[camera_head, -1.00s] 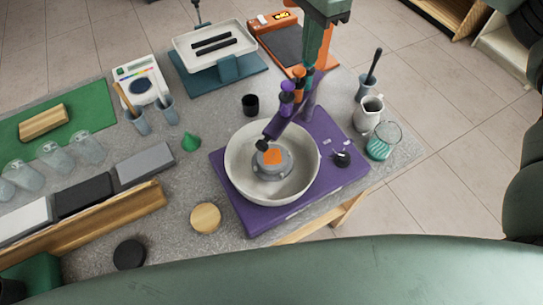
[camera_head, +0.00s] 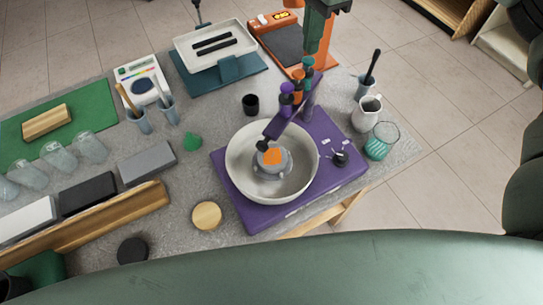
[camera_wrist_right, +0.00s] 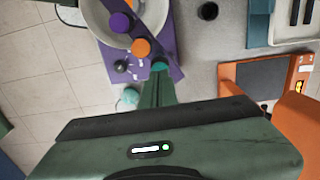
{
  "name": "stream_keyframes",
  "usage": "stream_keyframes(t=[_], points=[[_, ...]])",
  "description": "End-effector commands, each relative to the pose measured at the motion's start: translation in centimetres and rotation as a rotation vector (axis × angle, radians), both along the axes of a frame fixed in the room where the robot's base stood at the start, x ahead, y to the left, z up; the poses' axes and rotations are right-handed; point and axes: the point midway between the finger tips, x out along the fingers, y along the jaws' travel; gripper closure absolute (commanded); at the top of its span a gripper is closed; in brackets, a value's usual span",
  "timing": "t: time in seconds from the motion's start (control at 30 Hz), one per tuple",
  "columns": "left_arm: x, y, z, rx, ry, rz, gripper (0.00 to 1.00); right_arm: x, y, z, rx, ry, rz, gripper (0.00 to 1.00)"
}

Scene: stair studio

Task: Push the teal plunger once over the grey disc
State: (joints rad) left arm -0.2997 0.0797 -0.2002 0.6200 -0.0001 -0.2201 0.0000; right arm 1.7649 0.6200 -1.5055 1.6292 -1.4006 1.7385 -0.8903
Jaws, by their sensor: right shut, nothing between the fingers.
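The teal plunger (camera_head: 308,63) stands beside the orange plunger (camera_head: 297,77) and purple plunger (camera_head: 287,88) on a purple arm. The arm's dark nozzle end (camera_head: 263,144) is over the edge of the grey disc (camera_head: 272,170), which sits in a white bowl and has an orange patch (camera_head: 273,155) on top. My right gripper (camera_head: 311,53) is shut and empty, pointing down just above the teal plunger. In the right wrist view the plunger's teal top (camera_wrist_right: 159,66) shows just past the fingertips (camera_wrist_right: 158,75); whether they touch is unclear.
The white bowl (camera_head: 237,165) stands on a purple base (camera_head: 240,212) with a black knob (camera_head: 340,158). To the right are a white jug (camera_head: 366,115) and a glass beaker (camera_head: 381,141). An orange scale (camera_head: 278,40) stands behind. A green cone (camera_head: 192,142) is at left.

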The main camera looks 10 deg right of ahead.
Motion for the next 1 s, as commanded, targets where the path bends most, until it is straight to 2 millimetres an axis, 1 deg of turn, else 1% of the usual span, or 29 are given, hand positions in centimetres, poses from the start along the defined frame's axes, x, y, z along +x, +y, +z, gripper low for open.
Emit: stream_keyframes(t=[0.03, 0.5, 0.6, 1.0], points=[[0.0, 0.0, 0.5, 0.0, 0.0, 0.0, 0.56, 0.0, 0.0, 0.6, 0.0, -0.001, 0.0, 1.0], [0.0, 0.0, 3.3, 0.0, 0.0, 0.0, 0.56, 0.0, 0.0, 5.4, 0.001, -0.001, 0.0, 1.0], [0.0, 0.0, 3.5, 0.0, 0.0, 0.0, 0.56, 0.0, 0.0, 5.7, 0.0, 0.0, 0.0, 1.0], [0.0, 0.0, 3.4, 0.0, 0.0, 0.0, 0.56, 0.0, 0.0, 5.6, 0.0, 0.0, 0.0, 1.0]])
